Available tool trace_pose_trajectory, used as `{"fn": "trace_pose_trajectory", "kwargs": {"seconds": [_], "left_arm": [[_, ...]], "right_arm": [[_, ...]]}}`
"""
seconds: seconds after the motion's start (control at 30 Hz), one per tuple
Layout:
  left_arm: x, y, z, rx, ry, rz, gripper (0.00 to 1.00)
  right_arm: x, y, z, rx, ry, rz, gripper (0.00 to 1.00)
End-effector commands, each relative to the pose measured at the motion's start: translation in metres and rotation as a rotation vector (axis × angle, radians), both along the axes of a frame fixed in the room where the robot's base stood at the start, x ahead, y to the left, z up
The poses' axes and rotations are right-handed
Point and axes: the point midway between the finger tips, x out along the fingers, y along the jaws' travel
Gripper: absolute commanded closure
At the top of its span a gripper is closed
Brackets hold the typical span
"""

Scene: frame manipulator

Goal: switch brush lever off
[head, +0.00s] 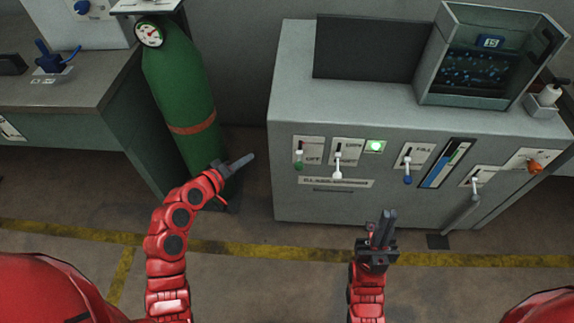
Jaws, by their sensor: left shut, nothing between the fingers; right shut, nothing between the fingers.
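The grey machine cabinet (300,205) has a row of levers on its front. From left to right are a green-tipped lever (298,163) beside an "OFF" label, a white-tipped lever (338,171), a blue-tipped lever (407,177) and a grey lever (475,184). An orange knob (534,167) is at the far right. The small labels are too blurred to tell which is the brush lever. My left gripper (246,160) is shut and empty, left of the cabinet and apart from the levers. My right gripper (386,217) is shut and empty, below the blue-tipped lever in the picture.
A lit green lamp (375,146) and a blue striped gauge (446,163) are on the panel. An open-topped bin (430,72) stands on the cabinet. A green gas cylinder (178,85) stands left, beside a grey bench (85,88). Floor before the cabinet is clear.

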Motion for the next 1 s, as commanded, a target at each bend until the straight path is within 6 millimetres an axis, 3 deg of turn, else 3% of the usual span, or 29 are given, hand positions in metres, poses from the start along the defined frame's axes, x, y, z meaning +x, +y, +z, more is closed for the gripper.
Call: {"fn": "trace_pose_trajectory", "kwargs": {"seconds": [0.2, 0.6, 0.77, 1.0], "left_arm": [[-0.023, -0.023, -0.005, -0.01, 0.093, -0.126, 1.0], [-0.025, -0.026, -0.006, -0.011, 0.104, -0.141, 1.0], [-0.017, -0.034, -0.011, -0.01, 0.104, -0.145, 1.0], [0.015, -0.062, -0.031, -0.012, 0.106, -0.144, 1.0]], "right_arm": [[0.0, 0.0, -0.001, 0.0, 0.0, 0.0, 1.0], [0.0, 0.0, -0.001, 0.0, 0.0, 0.0, 1.0], [0.0, 0.0, 0.0, 0.0, 0.0, 0.0, 1.0], [0.0, 0.0, 0.004, 0.0, 0.0, 0.0, 1.0]]}}
